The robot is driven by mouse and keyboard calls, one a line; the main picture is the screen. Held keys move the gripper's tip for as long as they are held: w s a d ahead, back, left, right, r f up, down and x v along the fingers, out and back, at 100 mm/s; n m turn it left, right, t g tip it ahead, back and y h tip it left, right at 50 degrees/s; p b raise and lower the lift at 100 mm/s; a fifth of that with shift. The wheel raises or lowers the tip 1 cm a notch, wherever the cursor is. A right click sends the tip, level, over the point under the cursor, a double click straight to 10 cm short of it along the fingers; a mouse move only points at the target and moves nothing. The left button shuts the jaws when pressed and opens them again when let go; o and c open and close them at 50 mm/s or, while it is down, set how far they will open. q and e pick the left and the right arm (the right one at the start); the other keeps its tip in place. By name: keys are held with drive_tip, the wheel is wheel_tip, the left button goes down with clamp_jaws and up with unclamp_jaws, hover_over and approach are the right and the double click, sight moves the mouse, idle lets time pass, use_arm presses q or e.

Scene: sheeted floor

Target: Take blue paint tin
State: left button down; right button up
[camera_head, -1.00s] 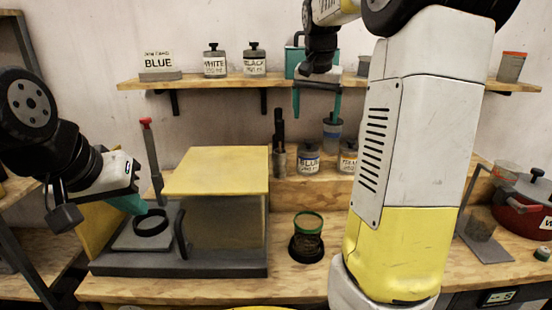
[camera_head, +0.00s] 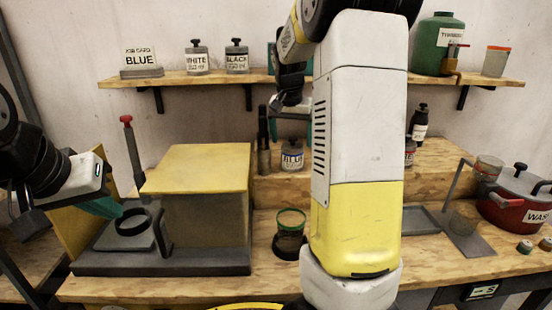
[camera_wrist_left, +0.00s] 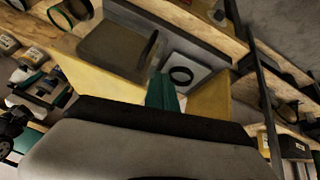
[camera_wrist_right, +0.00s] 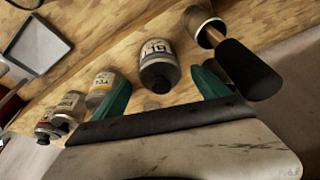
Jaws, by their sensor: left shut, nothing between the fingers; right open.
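The blue paint tin (camera_head: 292,160), a small grey tin with a dark cap and a BLUE label, stands on the raised wooden step at the back of the bench. My right gripper (camera_head: 296,118) is above it in the head view, partly hidden by my own arm. In the right wrist view, my right gripper (camera_wrist_right: 162,88) is open, and the blue paint tin (camera_wrist_right: 158,66) shows between and beyond its fingers, ungripped. My left gripper (camera_head: 105,207) is shut and empty by the open-fronted yellow-topped box. It also shows in the left wrist view (camera_wrist_left: 165,92).
A handled tool (camera_wrist_right: 245,65) stands close beside the blue tin, near one right finger. Other labelled tins (camera_wrist_right: 100,88) line its other side. A shelf (camera_head: 190,80) runs above with a BLUE job card (camera_head: 141,60). A green-rimmed cup (camera_head: 290,230) stands in front.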

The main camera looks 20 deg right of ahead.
drive_tip(key=x, duration=0.5)
drive_tip(key=shift+w+f, duration=0.1)
drive_tip(key=shift+f, duration=0.15)
clamp_jaws()
wheel_tip(320, 180, up, 10)
drive_tip(key=shift+r, duration=0.1)
idle(0.5)
